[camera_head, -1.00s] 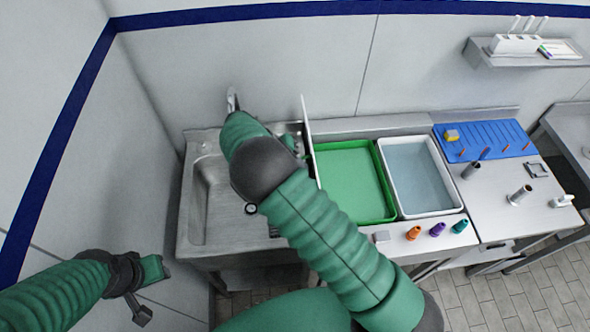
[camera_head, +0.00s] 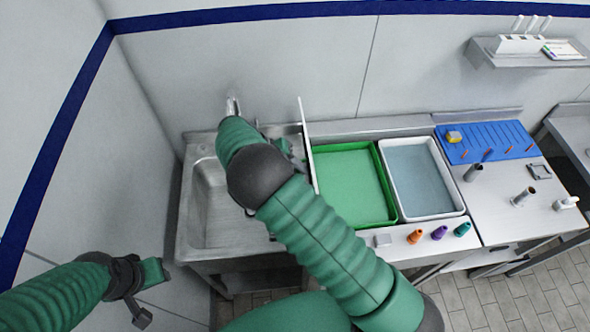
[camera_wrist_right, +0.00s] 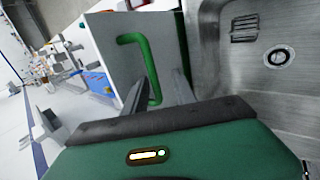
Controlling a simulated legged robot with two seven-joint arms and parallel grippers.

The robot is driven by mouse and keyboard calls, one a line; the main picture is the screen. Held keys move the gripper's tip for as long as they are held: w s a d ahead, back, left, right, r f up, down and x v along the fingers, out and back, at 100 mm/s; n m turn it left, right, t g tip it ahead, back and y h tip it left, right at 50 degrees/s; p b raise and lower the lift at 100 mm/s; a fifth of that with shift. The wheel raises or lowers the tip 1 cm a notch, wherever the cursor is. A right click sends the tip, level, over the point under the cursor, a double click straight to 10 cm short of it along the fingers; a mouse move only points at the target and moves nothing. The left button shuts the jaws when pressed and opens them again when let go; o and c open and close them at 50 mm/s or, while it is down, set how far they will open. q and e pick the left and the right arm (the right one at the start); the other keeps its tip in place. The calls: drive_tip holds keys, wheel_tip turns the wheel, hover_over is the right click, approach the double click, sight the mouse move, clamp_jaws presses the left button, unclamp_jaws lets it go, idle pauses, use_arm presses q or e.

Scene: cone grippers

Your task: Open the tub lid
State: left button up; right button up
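The green tub (camera_head: 350,186) stands open on the counter, its green inside showing. The lid (camera_head: 308,145) stands on edge at the tub's left side, seen nearly edge-on in the head view. In the right wrist view the lid is a grey panel (camera_wrist_right: 101,45) with a green bar handle (camera_wrist_right: 133,39). My right gripper (camera_wrist_right: 160,88) is at the lid; its fingers are apart, with the handle's lower end between them. In the head view my arm hides most of this gripper. My left gripper (camera_head: 152,292) hangs empty at lower left, away from the counter; its finger opening is unclear.
A sink (camera_head: 205,185) lies left of the tub, below my right arm. A white tub of water (camera_head: 463,207) stands right of the green one. Orange, purple and teal cones (camera_head: 439,233) stand in front. A blue rack (camera_head: 487,141) is farther right.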

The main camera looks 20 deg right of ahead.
drive_tip(key=b+v, duration=0.4)
drive_tip(key=v, duration=1.3)
drive_tip(key=shift+a, duration=0.2)
drive_tip(key=shift+d+f, duration=0.1)
drive_tip(key=shift+f, duration=0.1)
